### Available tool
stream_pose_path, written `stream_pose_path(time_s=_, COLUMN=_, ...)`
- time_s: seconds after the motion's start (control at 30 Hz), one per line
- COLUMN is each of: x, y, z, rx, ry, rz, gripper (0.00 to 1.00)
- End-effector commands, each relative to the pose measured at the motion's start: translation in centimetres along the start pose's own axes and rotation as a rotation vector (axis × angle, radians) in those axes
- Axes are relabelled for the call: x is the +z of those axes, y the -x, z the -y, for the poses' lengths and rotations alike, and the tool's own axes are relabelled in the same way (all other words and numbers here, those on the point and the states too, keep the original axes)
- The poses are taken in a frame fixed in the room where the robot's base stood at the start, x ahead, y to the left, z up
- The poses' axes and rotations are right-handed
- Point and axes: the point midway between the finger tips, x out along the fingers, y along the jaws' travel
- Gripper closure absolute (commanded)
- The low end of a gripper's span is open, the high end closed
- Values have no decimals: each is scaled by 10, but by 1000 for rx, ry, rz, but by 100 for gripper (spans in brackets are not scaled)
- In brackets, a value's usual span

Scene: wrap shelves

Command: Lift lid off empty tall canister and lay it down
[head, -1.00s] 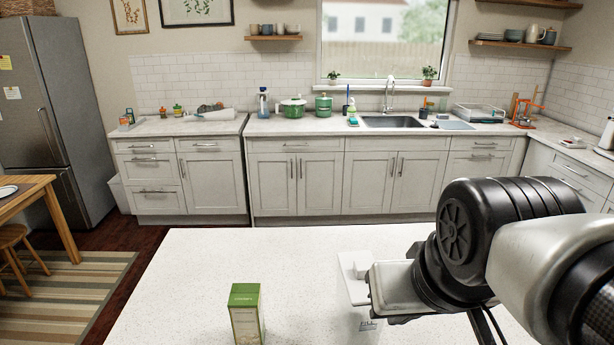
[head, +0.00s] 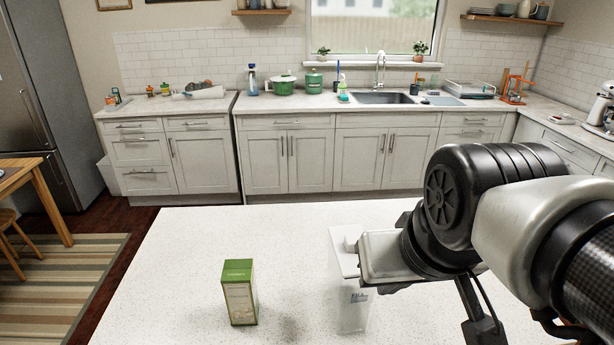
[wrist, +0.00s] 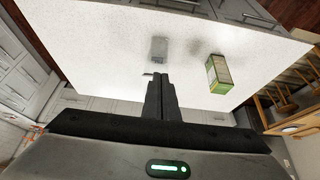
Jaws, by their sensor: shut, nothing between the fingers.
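The tall canister (head: 348,310) is clear, looks empty and stands upright on the white counter. Its flat white lid (head: 343,262) appears to sit on top, with a small raised handle. The wrist view shows the canister as a grey see-through patch (wrist: 158,50) just beyond my fingertips. My gripper (wrist: 160,76) is shut and empty, its fingers together and pointing towards the canister. I cannot tell whether the fingertips touch the lid.
A green-topped carton (head: 240,292) stands on the white counter (head: 200,250), left of the canister; it also shows in the wrist view (wrist: 218,73). The counter left of the carton and between carton and canister is clear. Kitchen cabinets (head: 290,160) line the far wall.

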Motion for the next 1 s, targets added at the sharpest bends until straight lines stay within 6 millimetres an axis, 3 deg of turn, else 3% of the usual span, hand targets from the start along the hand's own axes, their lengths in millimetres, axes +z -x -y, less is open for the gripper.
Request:
stream_pose_path(time_s=0.23, x=0, y=0, z=0, rx=0, ry=0, rz=0, gripper=98)
stream_pose_path(time_s=0.37, x=-10, y=-1, z=0, rx=-2, ry=4, rz=6, gripper=76)
stream_pose_path(time_s=0.5, x=-54, y=-1, z=-1, rx=-11, ry=19, rz=36, gripper=53)
stream_pose_path(time_s=0.73, x=-128, y=-6, z=-5, rx=-26, ry=54, rz=88, gripper=52)
stream_pose_path(time_s=0.87, x=-146, y=-8, z=-6, rx=-31, ry=64, rz=100, gripper=52)
stream_pose_path(time_s=1.0, x=-146, y=-24, z=-5, rx=-31, ry=65, rz=104, gripper=52)
